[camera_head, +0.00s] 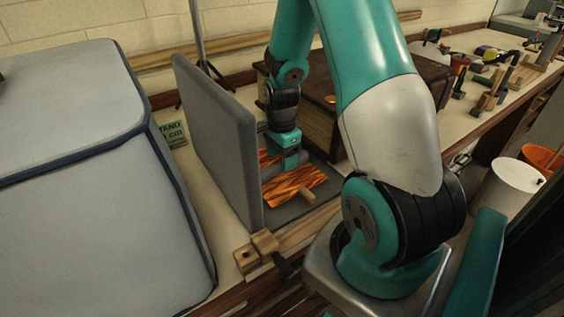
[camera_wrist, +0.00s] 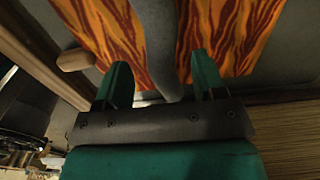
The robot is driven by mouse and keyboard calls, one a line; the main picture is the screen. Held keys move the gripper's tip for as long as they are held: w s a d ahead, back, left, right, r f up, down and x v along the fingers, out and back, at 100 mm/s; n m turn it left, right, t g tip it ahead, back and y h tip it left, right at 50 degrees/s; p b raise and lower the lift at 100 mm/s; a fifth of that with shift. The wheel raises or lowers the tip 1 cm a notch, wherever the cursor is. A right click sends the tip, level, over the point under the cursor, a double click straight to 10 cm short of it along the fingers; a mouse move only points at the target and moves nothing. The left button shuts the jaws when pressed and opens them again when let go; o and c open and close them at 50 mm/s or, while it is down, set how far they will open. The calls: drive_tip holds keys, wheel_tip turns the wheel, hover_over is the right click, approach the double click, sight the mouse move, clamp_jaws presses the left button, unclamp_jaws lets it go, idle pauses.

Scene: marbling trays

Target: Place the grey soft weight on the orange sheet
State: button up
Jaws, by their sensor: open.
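The orange sheet (camera_head: 296,186), marbled with dark red streaks, lies flat on a dark grey tray (camera_head: 318,207). It also shows in the wrist view (camera_wrist: 238,35). The grey soft weight (camera_wrist: 161,45) is a long grey roll in the wrist view. It runs across the sheet from the top edge of the picture, with its near end between my fingers. I cannot tell its full length or how firmly it rests on the sheet. My gripper (camera_wrist: 162,80) is open, one teal finger on each side of the weight, with gaps. In the head view my gripper (camera_head: 285,165) is low over the sheet.
A tall grey padded board (camera_head: 215,135) stands close left of my gripper. A dark wooden box (camera_head: 320,100) stands close behind and right. A wooden peg (camera_head: 307,195) sits at the sheet's edge. A wooden block (camera_head: 257,250) is at the bench front.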

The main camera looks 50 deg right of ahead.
wheel_tip(320, 180, up, 10)
drive_tip(key=shift+f, duration=0.25)
